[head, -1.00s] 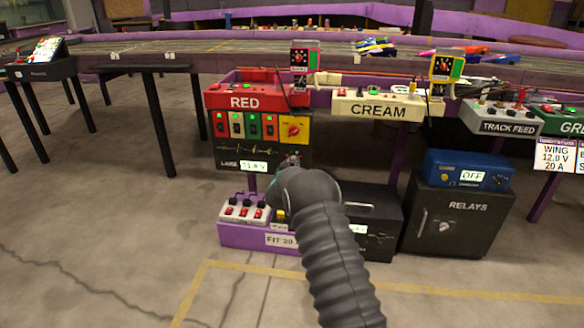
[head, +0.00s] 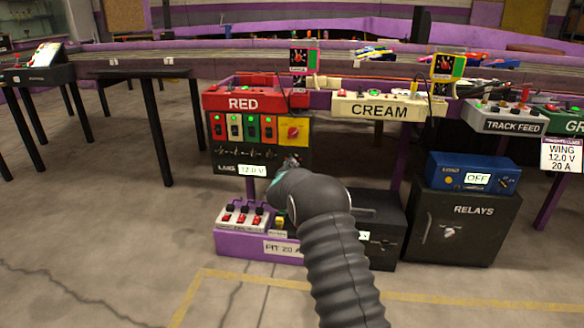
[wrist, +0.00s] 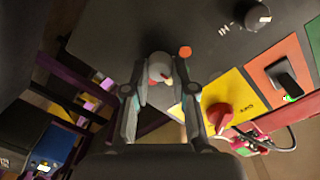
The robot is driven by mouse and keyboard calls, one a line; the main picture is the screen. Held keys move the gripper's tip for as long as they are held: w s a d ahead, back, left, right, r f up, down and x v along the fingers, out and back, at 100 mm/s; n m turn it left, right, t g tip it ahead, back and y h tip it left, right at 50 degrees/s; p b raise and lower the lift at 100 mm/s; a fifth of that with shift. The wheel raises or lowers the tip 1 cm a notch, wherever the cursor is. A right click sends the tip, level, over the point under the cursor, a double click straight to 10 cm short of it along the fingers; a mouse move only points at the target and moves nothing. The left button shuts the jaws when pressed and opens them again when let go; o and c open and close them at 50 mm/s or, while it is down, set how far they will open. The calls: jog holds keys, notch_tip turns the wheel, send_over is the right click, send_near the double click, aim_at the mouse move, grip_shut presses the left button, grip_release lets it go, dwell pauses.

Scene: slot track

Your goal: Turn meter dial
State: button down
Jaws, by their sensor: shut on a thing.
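In the wrist view my gripper (wrist: 160,82) is shut on a round grey dial (wrist: 160,66) with a red mark, one finger on each side of it. The dial sits on a dark panel. In the head view my gripper (head: 291,164) is at the right end of the black meter panel (head: 227,157) under the RED box, and my arm hides most of the dial. The meter's lit white display (head: 252,170) reads 12.0 V.
A red knob on a yellow plate (head: 293,131) sits just above the dial, beside coloured switch plates. Below is the purple PIT 20 A box (head: 240,243) with red switches. A black RELAYS cabinet (head: 462,225) stands right, with a blue unit reading OFF (head: 470,172) on top.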

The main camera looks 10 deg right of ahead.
jog(key=m, duration=0.7)
jog(key=shift+d, duration=0.1)
jog(key=m, duration=0.6)
jog(key=shift+f+t+y, duration=0.15)
jog(key=shift+t+y, duration=0.15)
jog(key=shift+y, duration=0.1)
jog(key=shift+m, duration=0.4)
jog(key=c, duration=1)
grip_release()
jog(key=shift+o, duration=0.2)
jog(key=v, duration=1.2)
